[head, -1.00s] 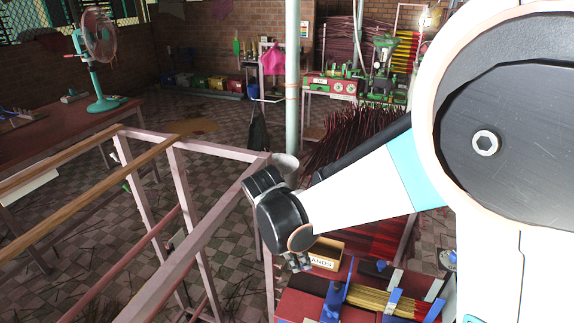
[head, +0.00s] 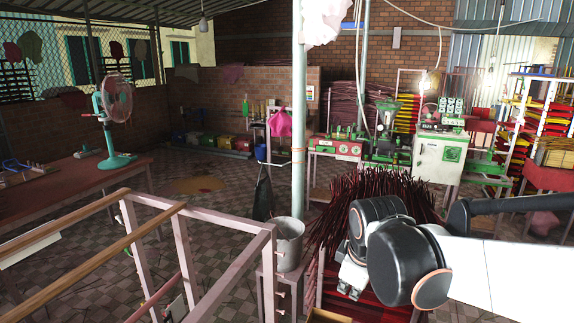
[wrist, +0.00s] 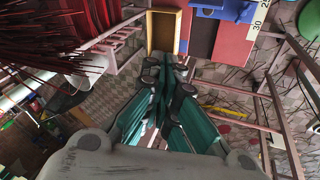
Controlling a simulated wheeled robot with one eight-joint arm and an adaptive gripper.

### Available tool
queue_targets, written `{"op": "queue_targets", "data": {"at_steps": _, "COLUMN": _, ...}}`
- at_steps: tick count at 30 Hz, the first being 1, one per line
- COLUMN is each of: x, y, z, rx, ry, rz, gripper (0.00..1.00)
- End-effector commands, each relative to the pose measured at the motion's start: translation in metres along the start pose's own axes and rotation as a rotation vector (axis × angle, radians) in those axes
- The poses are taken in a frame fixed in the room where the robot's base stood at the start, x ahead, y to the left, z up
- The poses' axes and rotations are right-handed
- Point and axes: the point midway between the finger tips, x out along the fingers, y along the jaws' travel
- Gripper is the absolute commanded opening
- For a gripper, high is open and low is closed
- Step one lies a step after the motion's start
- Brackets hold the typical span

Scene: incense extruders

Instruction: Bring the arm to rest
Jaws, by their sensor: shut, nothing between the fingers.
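My gripper (wrist: 172,68) shows in the wrist view with its two teal-sided fingers closed together, nothing held between them. In the head view my black and white wrist hangs at the lower right, in front of the dark red incense sticks (head: 375,195). The gripper below it is small and partly hidden there, so its fingers do not show clearly. The wrist view looks down past the fingers to an open wooden box (wrist: 182,32) and the floor.
A pink wooden frame (head: 205,277) stands at the lower left, with a metal pot (head: 288,245) beside it. A pole (head: 298,130) rises behind. A fan (head: 114,110) stands on the left table (head: 75,190). Checkered floor (head: 215,215) is open between.

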Motion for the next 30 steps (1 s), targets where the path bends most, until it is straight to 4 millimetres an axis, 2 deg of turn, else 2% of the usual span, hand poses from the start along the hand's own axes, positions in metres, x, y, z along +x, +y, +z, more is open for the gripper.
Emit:
{"op": "queue_targets", "data": {"at_steps": 6, "x": -0.023, "y": -0.018, "z": 0.035, "rx": 0.235, "ry": 0.041, "rz": 0.04, "gripper": 0.0}}
{"op": "queue_targets", "data": {"at_steps": 15, "x": -0.043, "y": -0.046, "z": 0.079, "rx": 0.555, "ry": 0.111, "rz": 0.086, "gripper": 0.0}}
{"op": "queue_targets", "data": {"at_steps": 24, "x": -0.048, "y": -0.076, "z": 0.117, "rx": 0.856, "ry": 0.187, "rz": 0.116, "gripper": 0.0}}
{"op": "queue_targets", "data": {"at_steps": 30, "x": -0.047, "y": -0.086, "z": 0.13, "rx": 0.966, "ry": 0.219, "rz": 0.124, "gripper": 0.0}}
